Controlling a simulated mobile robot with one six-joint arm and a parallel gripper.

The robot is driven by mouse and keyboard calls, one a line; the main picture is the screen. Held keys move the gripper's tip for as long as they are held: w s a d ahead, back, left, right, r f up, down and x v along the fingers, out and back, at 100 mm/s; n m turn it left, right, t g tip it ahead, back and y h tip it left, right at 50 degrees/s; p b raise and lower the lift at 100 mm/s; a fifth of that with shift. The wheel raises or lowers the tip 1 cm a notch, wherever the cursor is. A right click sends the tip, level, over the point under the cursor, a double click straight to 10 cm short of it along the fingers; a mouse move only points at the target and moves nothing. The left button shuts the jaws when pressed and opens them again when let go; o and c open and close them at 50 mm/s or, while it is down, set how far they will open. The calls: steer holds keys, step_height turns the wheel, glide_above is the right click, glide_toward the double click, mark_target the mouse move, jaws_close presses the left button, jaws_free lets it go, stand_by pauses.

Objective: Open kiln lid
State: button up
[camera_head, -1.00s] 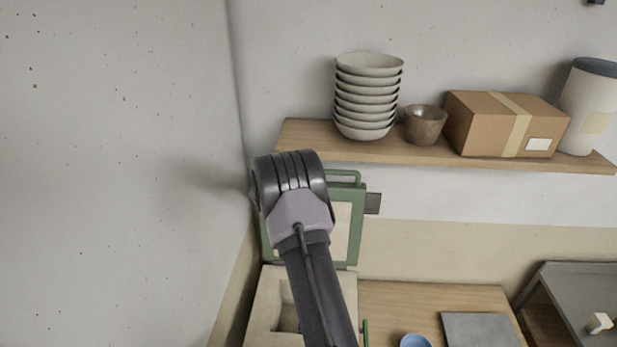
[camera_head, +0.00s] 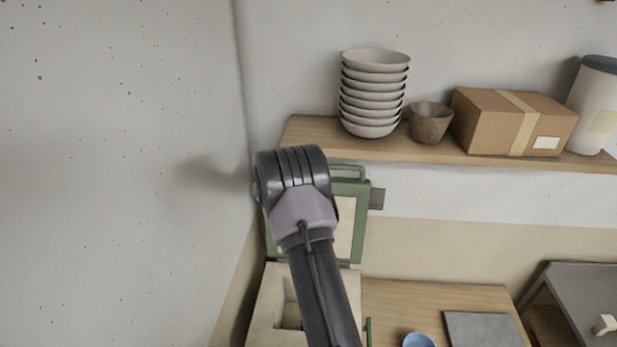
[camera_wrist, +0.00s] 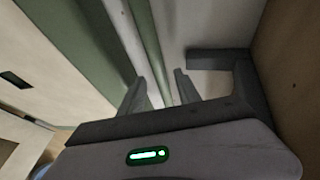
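The kiln (camera_head: 267,312) is a cream box with a square opening, at the bottom of the head view. Its lid (camera_head: 358,225), green-framed with a cream inner face, stands upright behind the box, so the kiln is open. A green handle (camera_head: 352,171) shows at the lid's top edge. My arm covers the lid's left part and hides my gripper in the head view. In the wrist view my gripper's fingers (camera_wrist: 160,88) are apart, with a green bar (camera_wrist: 160,45) running between them. I cannot tell whether they touch it.
A wooden shelf (camera_head: 300,130) above holds stacked bowls (camera_head: 373,95), a brown cup (camera_head: 430,122), a cardboard box (camera_head: 490,120) and a canister (camera_head: 595,105). A wall is close at left. The worktop (camera_head: 400,298) holds a blue bowl (camera_head: 418,340) and a grey slab (camera_head: 482,328).

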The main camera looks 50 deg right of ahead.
steer(key=s+a+b, duration=0.3)
steer(key=a, duration=0.9)
